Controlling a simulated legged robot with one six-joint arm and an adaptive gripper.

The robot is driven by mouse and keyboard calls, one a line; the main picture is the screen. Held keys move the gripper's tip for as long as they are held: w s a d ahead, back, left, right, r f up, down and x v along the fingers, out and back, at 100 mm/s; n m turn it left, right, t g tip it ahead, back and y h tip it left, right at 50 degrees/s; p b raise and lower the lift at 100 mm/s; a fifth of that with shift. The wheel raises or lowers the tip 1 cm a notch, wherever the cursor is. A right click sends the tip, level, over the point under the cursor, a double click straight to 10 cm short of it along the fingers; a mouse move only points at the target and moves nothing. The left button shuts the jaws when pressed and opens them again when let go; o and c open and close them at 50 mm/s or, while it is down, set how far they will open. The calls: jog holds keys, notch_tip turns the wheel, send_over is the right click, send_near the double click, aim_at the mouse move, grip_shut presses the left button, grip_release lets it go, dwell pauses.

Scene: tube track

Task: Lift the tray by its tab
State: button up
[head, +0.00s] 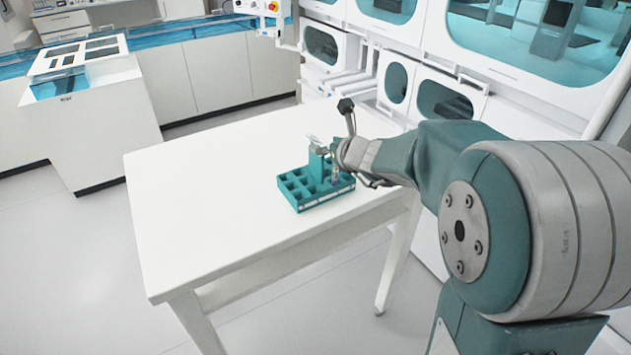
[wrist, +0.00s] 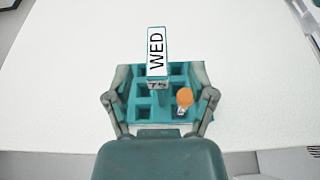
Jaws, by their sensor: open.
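The teal tray (head: 300,188) sits on the white table and has several square wells. Its upright tab rises from the middle; in the wrist view the tab (wrist: 157,52) carries a white label reading "WED", with "75" below it. A tube with an orange cap (wrist: 184,97) stands in a well at the tray's right side in the wrist view. My gripper (wrist: 160,101) is open, with one finger on each side of the tray in that view. In the head view my gripper (head: 330,160) is beside the tab and hides part of the tray; whether it touches is unclear.
The white table (head: 200,210) is bare to the left of and in front of the tray. White cabinets with teal windows (head: 440,95) stand close behind the table. A white counter (head: 85,95) stands at the far left, apart from the table.

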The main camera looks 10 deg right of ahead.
aim_at(319, 143)
jog(key=x, duration=0.4)
jog(key=shift+w+a+f, duration=0.2)
jog(key=shift+f, duration=0.1)
jog(key=shift+c, duration=0.3)
grip_shut()
jog(key=shift+r, duration=0.1)
